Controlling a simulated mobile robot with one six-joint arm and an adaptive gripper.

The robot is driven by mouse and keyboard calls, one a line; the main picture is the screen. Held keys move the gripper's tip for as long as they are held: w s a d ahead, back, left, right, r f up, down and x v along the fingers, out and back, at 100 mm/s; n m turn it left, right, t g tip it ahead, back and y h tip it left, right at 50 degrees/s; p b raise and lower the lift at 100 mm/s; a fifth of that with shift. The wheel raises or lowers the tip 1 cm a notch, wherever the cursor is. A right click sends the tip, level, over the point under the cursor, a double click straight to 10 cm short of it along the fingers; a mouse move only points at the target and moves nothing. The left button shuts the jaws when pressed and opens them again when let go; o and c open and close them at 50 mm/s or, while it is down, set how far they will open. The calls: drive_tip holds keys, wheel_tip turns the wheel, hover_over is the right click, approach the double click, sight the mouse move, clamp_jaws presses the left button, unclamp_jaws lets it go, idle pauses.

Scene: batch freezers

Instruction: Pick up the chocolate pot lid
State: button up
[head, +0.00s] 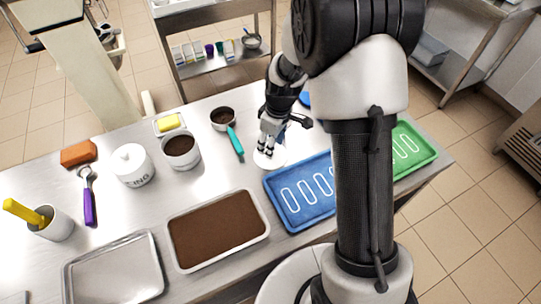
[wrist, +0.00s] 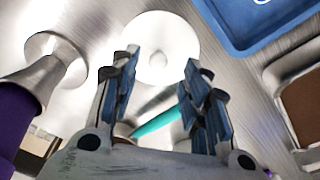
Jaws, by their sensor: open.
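The white round lid (head: 270,160) lies flat on the steel table, left of the blue tray. In the wrist view the lid (wrist: 178,30) shows a small knob at its middle, between and beyond the fingertips. My gripper (head: 267,151) is above the lid, pointing down, and partly covers it in the head view. In the wrist view my gripper (wrist: 160,62) has its fingers apart with nothing held. I cannot tell whether the fingertips touch the lid. An open white pot with brown contents (head: 180,151) stands further left.
A turquoise-handled scoop (head: 235,142) lies close left of my gripper. The blue tray (head: 277,207) is close on the right, with a green tray (head: 425,150) beyond. A brown-filled pan (head: 259,241) and a lidded white pot (head: 133,172) stand left. My arm hides part of the table.

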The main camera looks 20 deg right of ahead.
drive_tip(key=f, duration=0.3)
drive_tip(key=shift+w+f+b, duration=0.1)
drive_tip(key=shift+w+b, duration=0.1)
drive_tip(key=shift+b, duration=0.15)
drive_tip(key=c, duration=0.8)
